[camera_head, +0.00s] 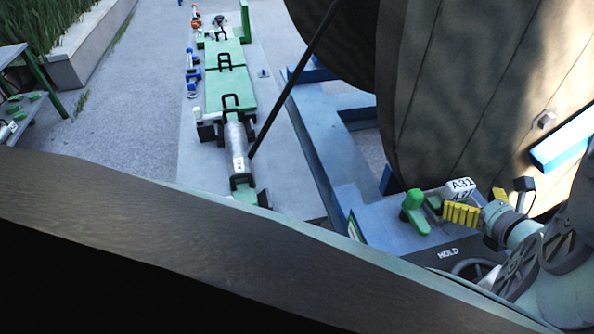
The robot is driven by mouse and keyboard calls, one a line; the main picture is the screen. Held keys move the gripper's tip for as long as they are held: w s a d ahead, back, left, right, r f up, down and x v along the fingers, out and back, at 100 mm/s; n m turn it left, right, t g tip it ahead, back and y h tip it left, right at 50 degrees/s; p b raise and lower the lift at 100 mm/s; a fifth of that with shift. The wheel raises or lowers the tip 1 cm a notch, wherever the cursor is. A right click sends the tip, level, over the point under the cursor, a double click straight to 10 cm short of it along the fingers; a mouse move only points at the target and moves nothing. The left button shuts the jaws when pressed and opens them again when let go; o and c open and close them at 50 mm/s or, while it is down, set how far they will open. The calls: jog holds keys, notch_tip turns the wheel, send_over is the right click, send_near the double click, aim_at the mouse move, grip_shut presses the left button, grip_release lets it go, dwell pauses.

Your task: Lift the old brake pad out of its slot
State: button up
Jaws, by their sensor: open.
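My gripper (481,203) is at the right, above the blue frame beside the large reel. Its two yellow fingers are apart and nothing clearly shows held between them. A small green block (433,207) sits low on the blue frame, just left of the near yellow finger, and may be the old brake pad. Its slot cannot be made out. A green knobbed lever (415,212) stands left of the block. A white block marked "A31" (461,187) is just behind the fingers. Whether any finger touches these is unclear.
The large brown reel (480,90) rises behind the gripper on its blue frame (345,175). A "HOLD" label (448,252) and a grey handwheel (470,267) are below. Green fixtures with black handles (231,90) line a grey slab. A dark beam (200,220) crosses the foreground.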

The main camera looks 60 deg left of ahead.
aim_at(463, 195)
jog(key=shift+x, duration=1.6)
jog(key=shift+r, duration=0.1)
jog(key=c, duration=1.4)
